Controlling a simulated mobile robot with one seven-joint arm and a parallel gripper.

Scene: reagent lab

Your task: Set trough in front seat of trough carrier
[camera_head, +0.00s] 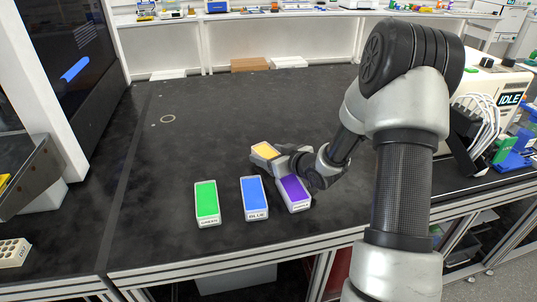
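Three white troughs with coloured tops stand in a row near the bench's front edge: green (207,200), blue (254,194) and purple (295,190). Their front labels name their colours. A trough with a yellow-orange top (264,150) is behind them, at the end of my gripper (284,157). My gripper points left, low over the bench, behind the purple trough. Its fingers are mostly hidden, so I cannot tell whether they hold the yellow trough or only sit beside it. I cannot clearly identify a trough carrier.
The dark bench (190,150) is clear behind and left of the troughs. A metal-sided tray or chute (35,155) is at the left edge, with a white rack with holes (13,252) below it. A machine showing IDLE (497,85) stands on the right, with tubing and blue-green parts nearby.

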